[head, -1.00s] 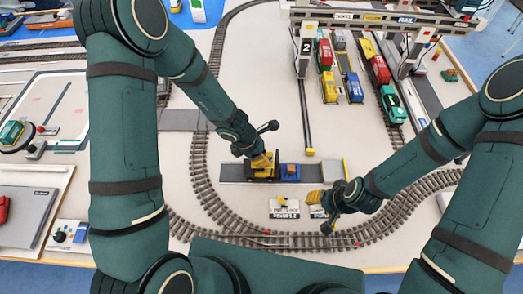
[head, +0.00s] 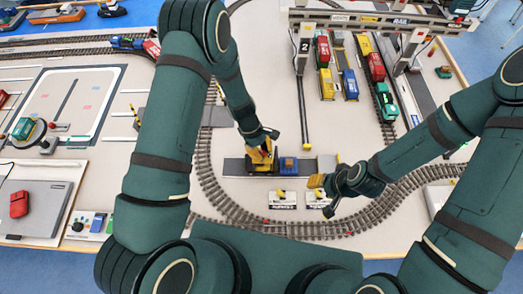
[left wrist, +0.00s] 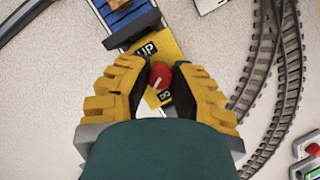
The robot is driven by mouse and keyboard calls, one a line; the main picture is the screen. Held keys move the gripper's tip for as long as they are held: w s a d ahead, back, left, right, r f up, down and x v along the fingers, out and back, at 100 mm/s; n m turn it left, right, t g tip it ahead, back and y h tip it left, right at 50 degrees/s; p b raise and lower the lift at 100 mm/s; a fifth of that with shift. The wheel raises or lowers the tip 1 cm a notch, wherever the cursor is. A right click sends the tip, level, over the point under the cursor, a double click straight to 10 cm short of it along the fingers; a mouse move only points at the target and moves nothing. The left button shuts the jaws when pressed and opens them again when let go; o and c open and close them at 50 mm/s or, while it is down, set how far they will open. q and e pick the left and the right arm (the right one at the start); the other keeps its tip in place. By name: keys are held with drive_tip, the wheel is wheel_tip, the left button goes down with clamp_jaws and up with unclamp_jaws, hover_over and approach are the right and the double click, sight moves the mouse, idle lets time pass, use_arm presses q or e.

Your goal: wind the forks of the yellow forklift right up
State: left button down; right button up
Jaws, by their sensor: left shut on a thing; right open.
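The yellow forklift (head: 262,169) stands on a grey strip in the middle of the layout. In the left wrist view its yellow top (left wrist: 172,44) carries the letters "UP" and a red knob (left wrist: 160,75) with a white mark. My left gripper (left wrist: 158,80) is over the forklift from above and shut on the red knob, one finger on each side. It also shows in the head view (head: 262,152), covering part of the forklift. The forks are hidden or too small to make out. A blue load (head: 288,165) is at the forklift's right side. My right gripper (head: 322,194) is open and empty, to the right.
Curved track (head: 207,180) runs around the strip. Two small white signs (head: 282,200) stand in front. A gantry crane (head: 375,18) spans coloured wagons (head: 324,82) at the back right.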

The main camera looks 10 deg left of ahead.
use_arm(q)
drive_tip(key=m+b, duration=0.1)
drive_tip(key=m, duration=0.1)
drive_tip(key=m+g+y, duration=0.1)
drive_tip(key=m, duration=0.2)
drive_tip(key=shift+f+m+g+b, duration=0.15)
drive_tip(key=shift+m+g+b, duration=0.15)
drive_tip(key=shift+b, duration=0.1)
drive_tip(key=m+g+y+b, duration=0.1)
drive_tip(key=m+y+b, duration=0.1)
drive_tip(key=m, duration=0.3)
drive_tip(key=shift+d, duration=0.1)
drive_tip(key=shift+m+y, duration=0.3)
drive_tip(key=shift+m, duration=0.1)
drive_tip(key=c, duration=0.8)
unclamp_jaws()
drive_tip(key=shift+w, duration=0.1)
drive_tip(key=v, duration=1.2)
